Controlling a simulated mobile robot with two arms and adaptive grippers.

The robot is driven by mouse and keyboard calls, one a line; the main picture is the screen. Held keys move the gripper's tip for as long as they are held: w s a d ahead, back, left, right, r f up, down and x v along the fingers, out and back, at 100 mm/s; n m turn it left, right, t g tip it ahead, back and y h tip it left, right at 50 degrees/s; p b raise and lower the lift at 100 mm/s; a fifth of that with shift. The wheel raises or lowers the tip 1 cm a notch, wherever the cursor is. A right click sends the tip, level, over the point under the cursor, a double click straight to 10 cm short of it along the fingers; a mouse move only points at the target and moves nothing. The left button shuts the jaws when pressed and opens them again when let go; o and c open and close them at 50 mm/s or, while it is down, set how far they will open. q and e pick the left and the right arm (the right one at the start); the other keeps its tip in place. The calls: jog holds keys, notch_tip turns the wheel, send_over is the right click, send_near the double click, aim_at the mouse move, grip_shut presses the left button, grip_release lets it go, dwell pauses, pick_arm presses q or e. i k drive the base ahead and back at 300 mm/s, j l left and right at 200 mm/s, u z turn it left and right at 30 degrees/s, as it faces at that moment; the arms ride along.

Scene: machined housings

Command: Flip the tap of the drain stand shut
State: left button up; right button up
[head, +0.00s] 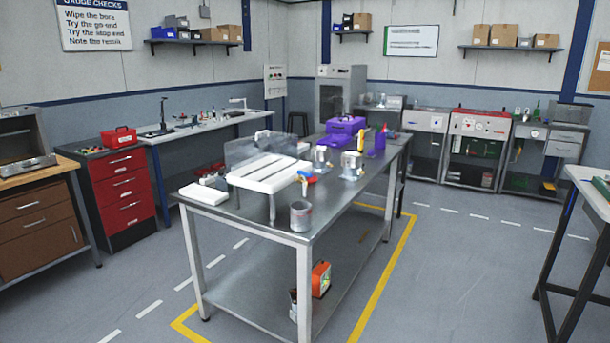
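The drain stand (270,172) is on the near part of the steel workbench. It has a white ribbed top on legs and a grey, see-through back panel. A grey cup (300,216) stands on the bench below and in front of the tap. Neither of my grippers is in view.
Metal housings (351,164) stand right of the drain stand. A purple case (345,126) and a purple bottle (380,139) are farther back. A white pad (204,194) lies at the left edge. The floor around the workbench (250,218) is clear.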

aim_at(300, 173)
jog(key=i+l, duration=0.45)
jog(key=i+l+u, duration=0.1)
jog(key=i+l, duration=0.75)
jog(key=i+l+u, duration=0.15)
jog(key=i+l, duration=0.25)
jog(key=l, duration=0.15)
jog(key=i+l, duration=0.4)
jog(key=l, duration=0.15)
jog(key=i+l+u, duration=0.1)
jog(key=i+l, duration=0.25)
jog(key=l, duration=0.15)
